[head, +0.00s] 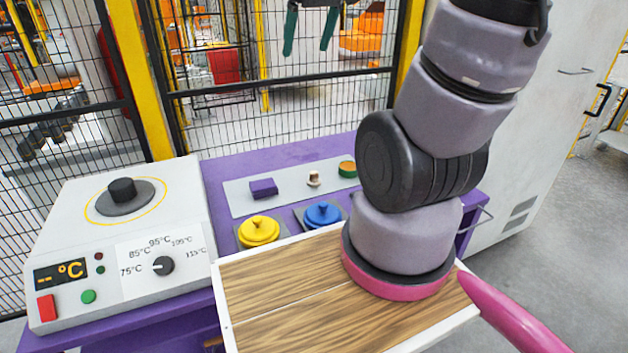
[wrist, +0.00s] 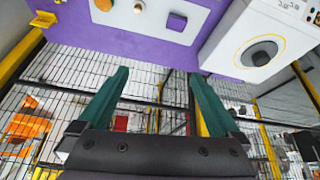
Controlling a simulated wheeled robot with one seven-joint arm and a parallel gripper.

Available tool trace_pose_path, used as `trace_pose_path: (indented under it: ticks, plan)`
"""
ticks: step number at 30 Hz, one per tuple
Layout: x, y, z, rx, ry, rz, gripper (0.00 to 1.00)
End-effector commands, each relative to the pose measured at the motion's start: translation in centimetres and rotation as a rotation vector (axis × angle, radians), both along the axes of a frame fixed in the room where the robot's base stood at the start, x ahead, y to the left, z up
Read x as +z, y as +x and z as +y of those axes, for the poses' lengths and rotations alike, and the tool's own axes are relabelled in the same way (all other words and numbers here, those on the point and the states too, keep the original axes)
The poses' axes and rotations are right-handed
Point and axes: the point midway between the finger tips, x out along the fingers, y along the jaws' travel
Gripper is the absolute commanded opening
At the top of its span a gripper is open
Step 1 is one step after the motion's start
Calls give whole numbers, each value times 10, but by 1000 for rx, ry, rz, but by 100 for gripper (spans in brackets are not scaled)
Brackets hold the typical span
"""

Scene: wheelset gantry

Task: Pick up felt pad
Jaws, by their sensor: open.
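A small purple block (head: 262,188), which I take for the felt pad, lies at the left of a light grey plate (head: 240,199) on the purple bench. It also shows near the top of the wrist view (wrist: 176,21). My gripper (head: 309,32) hangs at the top of the head view, its two green fingers apart and empty. In the wrist view the gripper (wrist: 160,92) is open, with fence mesh showing between its fingers. It is clear of the block and the plate.
Yellow (head: 259,231) and blue (head: 323,215) lidded pots stand in front. A white heater box (head: 120,230) is left; a wire fence (head: 290,110) stands behind.

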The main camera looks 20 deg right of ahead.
Motion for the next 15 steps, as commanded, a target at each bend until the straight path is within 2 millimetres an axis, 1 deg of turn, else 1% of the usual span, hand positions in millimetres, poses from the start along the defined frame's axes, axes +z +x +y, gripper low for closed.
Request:
trace_pose_path:
  ticks: [1, 5, 6, 11, 12, 14, 15]
  plan:
    - [-12, 14, -5, 58, -39, 28, 99]
    - [-42, 46, -17, 241, -142, 85, 99]
    - [-52, 56, -21, 300, -170, 102, 99]
    - [-98, 91, -36, 539, -265, 171, 99]
    - [-111, 98, -39, 601, -283, 189, 99]
    - [-132, 109, -45, 696, -308, 211, 99]
    - [-146, 116, -48, 759, -323, 226, 99]
